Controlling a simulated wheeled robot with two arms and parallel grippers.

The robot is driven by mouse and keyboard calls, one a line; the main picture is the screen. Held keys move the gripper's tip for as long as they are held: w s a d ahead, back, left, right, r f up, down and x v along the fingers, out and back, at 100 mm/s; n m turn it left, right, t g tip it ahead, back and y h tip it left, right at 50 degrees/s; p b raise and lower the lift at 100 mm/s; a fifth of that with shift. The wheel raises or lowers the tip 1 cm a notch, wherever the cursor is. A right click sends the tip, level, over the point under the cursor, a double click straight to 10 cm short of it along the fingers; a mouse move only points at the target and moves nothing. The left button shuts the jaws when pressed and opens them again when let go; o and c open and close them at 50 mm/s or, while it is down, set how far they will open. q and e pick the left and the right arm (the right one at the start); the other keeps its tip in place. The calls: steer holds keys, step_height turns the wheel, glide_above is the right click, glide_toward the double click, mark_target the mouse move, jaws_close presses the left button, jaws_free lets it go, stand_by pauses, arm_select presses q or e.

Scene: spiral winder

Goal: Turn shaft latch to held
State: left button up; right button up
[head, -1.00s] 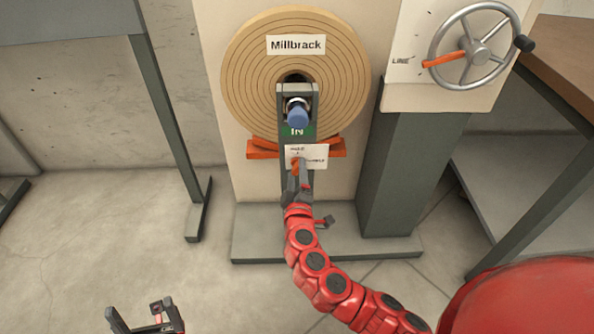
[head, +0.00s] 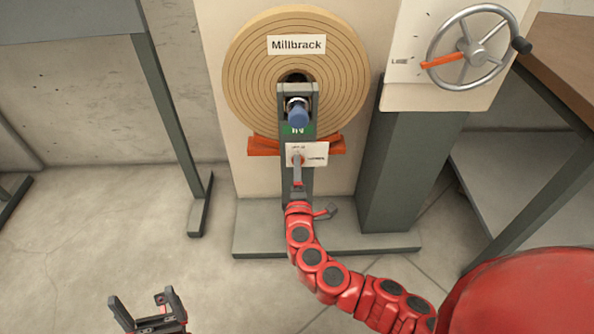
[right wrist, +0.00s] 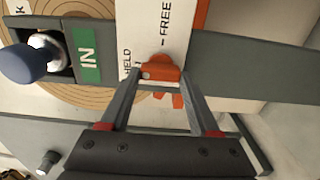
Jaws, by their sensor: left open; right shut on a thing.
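The shaft latch is a small orange lever (right wrist: 160,70) on a white plate (right wrist: 150,35) marked HELD and FREE. It also shows in the head view (head: 296,160), partly covered by my right gripper. My right gripper (head: 298,172) reaches up to the plate from below; in the right wrist view its fingertips (right wrist: 162,78) are closed on the lever. Which mark the lever points to is hard to tell. Above the plate, a blue-tipped shaft (head: 298,116) sits in a grey bracket with a green IN label (right wrist: 87,54). My left gripper (head: 142,300) is open and empty, low at the left.
A large tan roll labelled Millbrack (head: 296,70) is behind the bracket, above orange supports (head: 263,146). A handwheel (head: 472,46) with an orange pointer is at the upper right. A table frame (head: 172,110) stands at the left. The floor around my left gripper is clear.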

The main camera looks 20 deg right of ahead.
steer(key=shift+f, duration=0.1)
steer(key=o, duration=1.4)
steer(key=shift+c, duration=0.2)
steer(key=p+v, duration=0.1)
steer(key=v, duration=1.6)
steer(key=shift+s, duration=0.25)
